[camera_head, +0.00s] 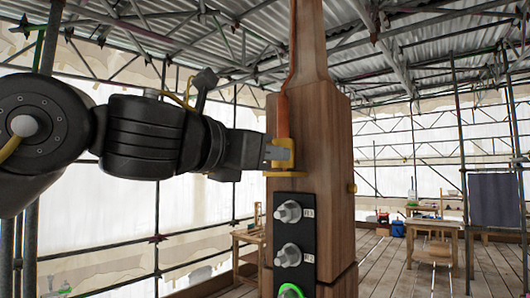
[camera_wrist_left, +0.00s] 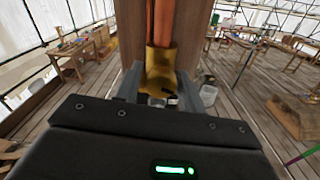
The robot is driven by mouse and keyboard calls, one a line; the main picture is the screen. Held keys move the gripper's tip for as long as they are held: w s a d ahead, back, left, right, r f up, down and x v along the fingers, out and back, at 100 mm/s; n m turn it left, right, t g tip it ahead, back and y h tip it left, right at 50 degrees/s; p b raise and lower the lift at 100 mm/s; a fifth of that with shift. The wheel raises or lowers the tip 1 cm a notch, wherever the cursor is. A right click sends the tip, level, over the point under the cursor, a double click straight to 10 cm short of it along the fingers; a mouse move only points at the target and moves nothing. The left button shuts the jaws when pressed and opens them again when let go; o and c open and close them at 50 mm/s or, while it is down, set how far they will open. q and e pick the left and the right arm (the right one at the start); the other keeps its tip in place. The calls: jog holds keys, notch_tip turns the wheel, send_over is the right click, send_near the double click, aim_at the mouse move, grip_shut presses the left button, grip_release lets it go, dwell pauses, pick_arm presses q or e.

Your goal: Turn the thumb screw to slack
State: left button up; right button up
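A brass clamp (camera_head: 283,142) sits on the front of the wooden spire (camera_head: 325,150), around the lower end of a copper strip (camera_head: 290,75). The clamp also shows in the left wrist view (camera_wrist_left: 160,70). My left gripper (camera_head: 279,153) is at the clamp, coming from the left. In the wrist view its fingers (camera_wrist_left: 159,92) stand apart, one on each side of the clamp's lower part. I cannot tell whether they press on anything. The thumb screw cannot be clearly made out; the fingers may hide it. My right gripper is not in view.
A black panel (camera_head: 294,226) with several bolt-like fittings, the lowest ringed in green, is on the spire below the clamp. A small brass knob (camera_head: 351,188) is on the right edge. Workbenches (camera_head: 436,240) and scaffolding stand behind on a plank floor.

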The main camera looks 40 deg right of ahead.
pick_arm(q)
jog(key=shift+a, duration=0.1)
jog(key=shift+s+a+f+b, duration=0.1)
jog(key=shift+a+b, duration=0.15)
jog(key=shift+b, duration=0.05)
jog(key=b+v, duration=0.5)
jog(key=v, duration=0.5)
jog(key=shift+a, duration=0.15)
